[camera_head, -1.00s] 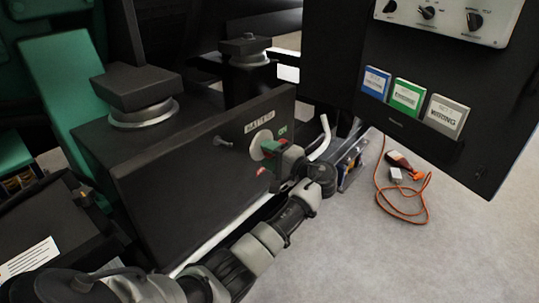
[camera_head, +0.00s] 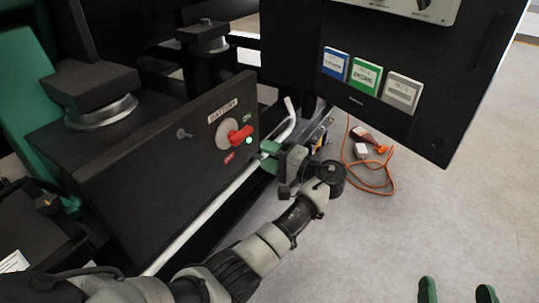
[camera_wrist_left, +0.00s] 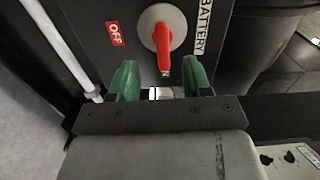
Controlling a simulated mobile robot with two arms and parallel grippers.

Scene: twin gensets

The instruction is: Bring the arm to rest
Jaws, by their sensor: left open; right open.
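The battery switch has a red handle (camera_head: 241,134) on a pale round plate, set in a black box face lettered BATTERY. The handle points toward the ON label, and a small green light (camera_head: 249,141) shows beside it. My left gripper (camera_head: 268,154) is open and empty, just off the panel to the right of and below the handle. In the left wrist view the green fingers (camera_wrist_left: 162,80) are spread, with the red handle (camera_wrist_left: 164,48) ahead of the gap between them. My right gripper (camera_head: 457,292) shows only as two spread green fingertips at the bottom edge.
A black cabinet (camera_head: 440,115) with blue, green and grey booklets stands at the right. An orange cable (camera_head: 372,187) with a small device lies on the floor. A white pipe (camera_head: 205,219) runs below the battery box. The grey floor at right is clear.

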